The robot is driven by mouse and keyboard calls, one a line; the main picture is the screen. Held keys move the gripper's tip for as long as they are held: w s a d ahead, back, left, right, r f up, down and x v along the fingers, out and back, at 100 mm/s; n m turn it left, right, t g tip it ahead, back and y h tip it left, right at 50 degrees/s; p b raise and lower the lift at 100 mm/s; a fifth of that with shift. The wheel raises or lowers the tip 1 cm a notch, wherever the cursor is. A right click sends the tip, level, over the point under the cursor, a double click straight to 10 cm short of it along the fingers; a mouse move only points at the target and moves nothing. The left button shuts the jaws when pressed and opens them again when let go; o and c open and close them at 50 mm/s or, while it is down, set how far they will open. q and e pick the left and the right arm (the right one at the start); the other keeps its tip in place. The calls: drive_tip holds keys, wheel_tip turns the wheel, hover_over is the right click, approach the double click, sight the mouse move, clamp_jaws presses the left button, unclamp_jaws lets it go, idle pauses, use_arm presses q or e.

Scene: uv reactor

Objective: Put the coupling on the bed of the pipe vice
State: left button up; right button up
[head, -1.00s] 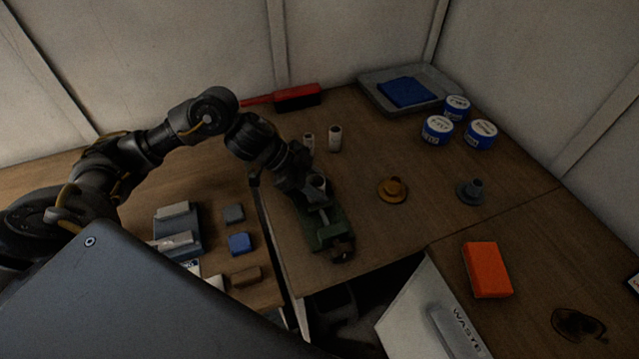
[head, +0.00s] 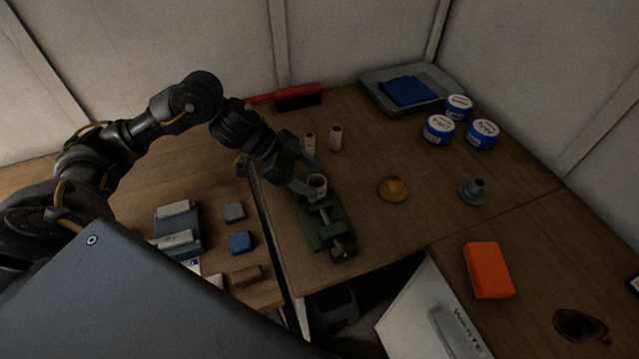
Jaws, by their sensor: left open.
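The green pipe vice (head: 335,228) stands near the left edge of the middle table. A short pale grey cylinder with an open top, which looks like the coupling (head: 317,187), is upright at the vice's far end. It appears to rest on the bed, though its base is partly hard to see. My left gripper (head: 303,184) is open, just to the left of and behind the coupling. The fingertips are small and dark, so I cannot tell whether they touch it. My right gripper is not in view.
Two pale cylinders (head: 335,138) stand behind the vice. A yellow flanged piece (head: 393,189) and a grey flanged piece (head: 472,191) are to the right. Small blocks (head: 240,242) lie left.

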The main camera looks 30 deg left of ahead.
use_arm(q)
drive_tip(key=v, duration=0.8)
drive_tip(key=shift+a+r+b, duration=0.15)
drive_tip(key=shift+a+b, duration=0.05)
drive_tip(key=shift+b, duration=0.2)
drive_tip(key=shift+s+d, duration=0.1)
